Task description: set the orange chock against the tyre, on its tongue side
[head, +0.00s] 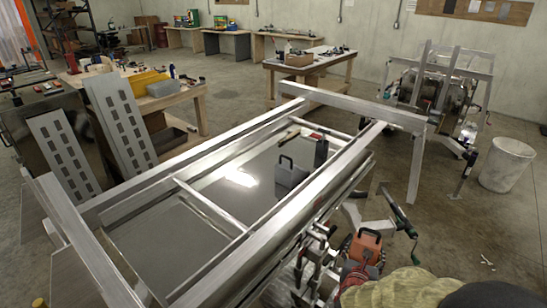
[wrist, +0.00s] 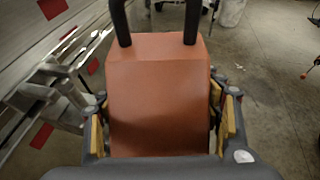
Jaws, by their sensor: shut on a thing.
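The orange chock (head: 366,248) with its black loop handle is at the trailer's right side, low in the head view. In the wrist view the orange chock (wrist: 158,95) fills the middle, its handle at the top. My gripper (wrist: 162,128) is shut on it, with yellow pads along its left and right sides. The trailer (head: 232,262) is a bare aluminium frame with a grey deck. A small dark curve beside the chock may be the tyre; most of it is hidden, and I cannot tell whether the chock touches it.
A grey block with a black handle (head: 290,174) sits on the trailer deck. Metal ramps (head: 120,122) lean at the left. A jack stand (head: 463,175) and a white bin (head: 507,163) stand at the right. Concrete floor (head: 455,225) is open between the trailer and bin.

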